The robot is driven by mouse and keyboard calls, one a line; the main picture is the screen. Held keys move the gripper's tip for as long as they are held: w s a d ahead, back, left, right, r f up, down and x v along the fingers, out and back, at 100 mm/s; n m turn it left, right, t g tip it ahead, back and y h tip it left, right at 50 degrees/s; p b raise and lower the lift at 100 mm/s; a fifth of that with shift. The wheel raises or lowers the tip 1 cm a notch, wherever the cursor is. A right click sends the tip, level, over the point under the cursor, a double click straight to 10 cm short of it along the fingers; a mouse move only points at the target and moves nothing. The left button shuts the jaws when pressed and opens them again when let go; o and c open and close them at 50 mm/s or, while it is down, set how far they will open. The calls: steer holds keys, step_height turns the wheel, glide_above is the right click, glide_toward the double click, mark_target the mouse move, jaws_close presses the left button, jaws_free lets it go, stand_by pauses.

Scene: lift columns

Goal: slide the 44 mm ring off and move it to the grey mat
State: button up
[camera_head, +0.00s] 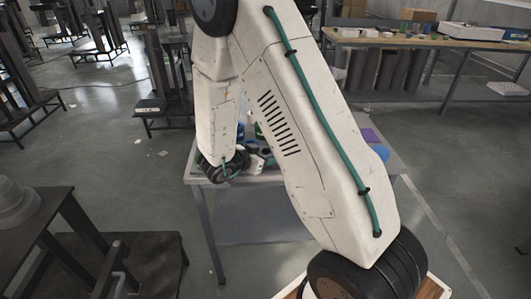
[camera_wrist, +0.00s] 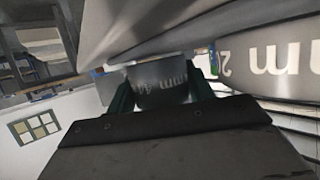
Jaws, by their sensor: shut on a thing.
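My gripper (camera_wrist: 162,92) is shut on a dark grey ring (camera_wrist: 158,76), with a dark green finger on either side of it in the wrist view. White lettering on the ring appears upside down and reads like "44 mm". Close by on the right is a larger grey curved piece (camera_wrist: 275,60) with upside-down lettering ending in "mm"; its number is cut off or unclear. I cannot tell whether the held ring is still around a post. In the head view my gripper (camera_head: 258,160) is small and partly hidden behind my arm, over the table. I cannot make out the grey mat.
The work table (camera_head: 300,178) stands ahead, largely covered by my arm. A purple item (camera_head: 371,135) and a blue item (camera_head: 382,152) sit at its right side. A long bench (camera_head: 440,42) with boxes is behind right. Dark stands (camera_head: 60,225) are at left.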

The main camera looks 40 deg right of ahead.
steer(key=o, duration=1.2)
steer(key=shift+a, duration=0.1)
steer(key=v, duration=0.7)
steer(key=shift+a+r, duration=0.2)
steer(key=shift+a, duration=0.1)
